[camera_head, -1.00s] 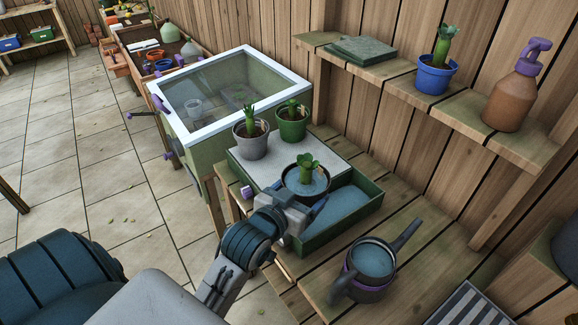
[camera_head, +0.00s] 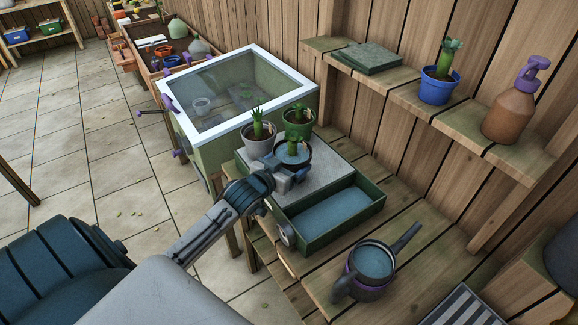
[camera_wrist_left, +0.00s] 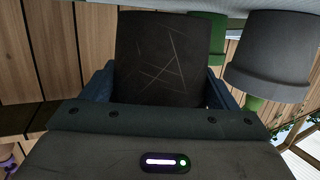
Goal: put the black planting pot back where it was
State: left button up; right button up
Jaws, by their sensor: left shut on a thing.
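The black planting pot (camera_head: 293,163), holding a green plant and a bluish-looking top surface, is gripped by my left gripper (camera_head: 287,178). In the left wrist view the pot (camera_wrist_left: 165,60) fills the space between the two fingers (camera_wrist_left: 163,88), and the picture is upside down. The pot is at the pale grey slab (camera_head: 318,190), in front of the grey pot (camera_head: 260,146) and the green pot (camera_head: 298,121), close to both. I cannot tell whether its base touches the slab. My right gripper is out of view.
A green tray (camera_head: 345,232) with blue water lies in front of the slab. A dark watering can (camera_head: 370,270) stands nearer on the bench. A cold frame (camera_head: 220,135) with a white-edged lid is behind left. A shelf holds a blue pot (camera_head: 437,90) and brown spray bottle (camera_head: 508,115).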

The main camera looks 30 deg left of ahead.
pick_arm(q)
jog(key=shift+f, duration=0.9)
jog(key=shift+f, duration=0.1)
jog(key=o, duration=1.4)
jog(key=shift+d, duration=0.1)
jog(key=shift+s, duration=0.45)
jog(key=s+r+b, duration=0.1)
jog(key=s+r, duration=0.1)
jog(key=s, duration=0.9)
jog(key=shift+r, duration=0.25)
